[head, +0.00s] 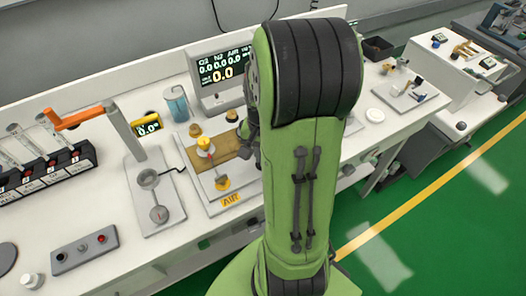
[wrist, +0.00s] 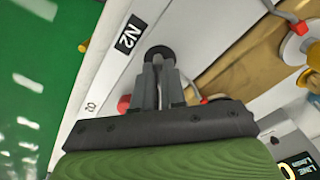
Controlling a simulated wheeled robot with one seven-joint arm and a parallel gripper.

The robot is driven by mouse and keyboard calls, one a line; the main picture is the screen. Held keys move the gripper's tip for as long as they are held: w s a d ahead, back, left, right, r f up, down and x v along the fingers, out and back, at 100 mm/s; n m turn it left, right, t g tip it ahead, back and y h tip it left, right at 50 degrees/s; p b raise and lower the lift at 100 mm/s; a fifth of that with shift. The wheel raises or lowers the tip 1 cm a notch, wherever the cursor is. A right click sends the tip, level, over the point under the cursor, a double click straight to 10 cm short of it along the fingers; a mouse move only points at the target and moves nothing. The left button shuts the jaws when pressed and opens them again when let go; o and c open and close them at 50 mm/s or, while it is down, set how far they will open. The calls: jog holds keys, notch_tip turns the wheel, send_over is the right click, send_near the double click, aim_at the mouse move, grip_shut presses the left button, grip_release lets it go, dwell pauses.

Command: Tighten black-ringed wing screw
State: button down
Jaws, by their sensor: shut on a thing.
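In the wrist view, my gripper (wrist: 160,72) is shut with its fingertips at a round black ring (wrist: 160,51) beside the N2 label (wrist: 130,36). The ring matches the black-ringed wing screw; its wings are hidden between or behind the fingers. A red part (wrist: 124,103) shows just left of the fingers, and another red piece lies to their right. In the head view my green arm covers the screw, and only a grey bit of my gripper (head: 250,135) shows at its left edge.
Green floor lies right of the cart.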

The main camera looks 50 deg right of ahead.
jog(key=m, duration=0.4)
jog(key=shift+m, duration=0.3)
jog(key=m, duration=0.4)
jog(key=shift+p, duration=0.3)
jog(key=shift+m, duration=0.3)
jog(key=c, duration=1.2)
grip_release()
jog(key=shift+r, duration=0.15)
notch_tip(320, 180, up, 16)
jog(key=p, duration=0.5)
jog(key=shift+f, duration=0.25)
